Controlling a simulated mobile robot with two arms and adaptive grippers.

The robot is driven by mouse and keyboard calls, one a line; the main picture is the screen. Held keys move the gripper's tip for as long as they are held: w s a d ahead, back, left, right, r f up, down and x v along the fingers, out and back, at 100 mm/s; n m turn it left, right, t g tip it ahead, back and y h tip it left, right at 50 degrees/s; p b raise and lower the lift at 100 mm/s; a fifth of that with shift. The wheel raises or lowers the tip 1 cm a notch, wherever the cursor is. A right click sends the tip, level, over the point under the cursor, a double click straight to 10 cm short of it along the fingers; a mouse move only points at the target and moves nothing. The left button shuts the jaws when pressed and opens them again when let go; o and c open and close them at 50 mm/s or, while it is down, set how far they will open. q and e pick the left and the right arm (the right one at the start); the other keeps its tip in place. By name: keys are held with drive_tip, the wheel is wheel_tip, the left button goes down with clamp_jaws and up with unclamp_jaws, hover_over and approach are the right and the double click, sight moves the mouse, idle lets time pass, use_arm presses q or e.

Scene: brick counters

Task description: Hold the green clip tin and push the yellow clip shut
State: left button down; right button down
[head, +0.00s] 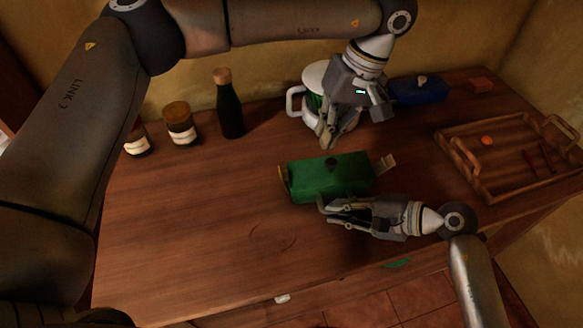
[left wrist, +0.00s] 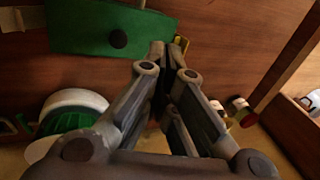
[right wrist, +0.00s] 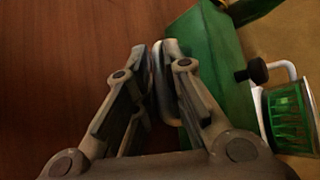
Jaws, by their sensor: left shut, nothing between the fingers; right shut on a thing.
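The green clip tin (head: 328,180) lies on the wooden counter, with a dark round knob on top. The yellow clip (head: 283,184) sticks up at its left end, apparently swung out; a pale clip (head: 388,162) stands out at the right end. My left gripper (head: 327,143) is shut and empty just behind the tin. In the left wrist view its fingertips (left wrist: 168,48) are close to the yellow clip (left wrist: 182,44); contact cannot be told.
A dark bottle (head: 229,110) and jars (head: 181,125) stand at the back left. A blue box (head: 420,91) and a wooden tray (head: 463,166) are right. The counter left of the tin is clear.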

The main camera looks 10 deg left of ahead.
use_arm(q)
drive_tip(key=shift+f, duration=0.1)
approach(284, 183)
drive_tip(key=f, duration=0.1)
drive_tip(key=d+f, duration=0.1)
drive_tip(key=f, duration=0.1)
drive_tip(key=w+f, duration=0.1)
drive_tip(key=shift+d+f, duration=0.35)
drive_tip(key=shift+d, duration=0.05)
drive_tip(key=shift+s+a+f, duration=0.1)
drive_tip(key=shift+s+a, duration=0.25)
drive_tip(key=shift+a, duration=0.45)
drive_tip(key=shift+s+a+f, duration=0.15)
drive_tip(key=shift+s+a, duration=0.2)
drive_tip(key=shift+a, duration=0.45)
drive_tip(key=shift+a, duration=0.1)
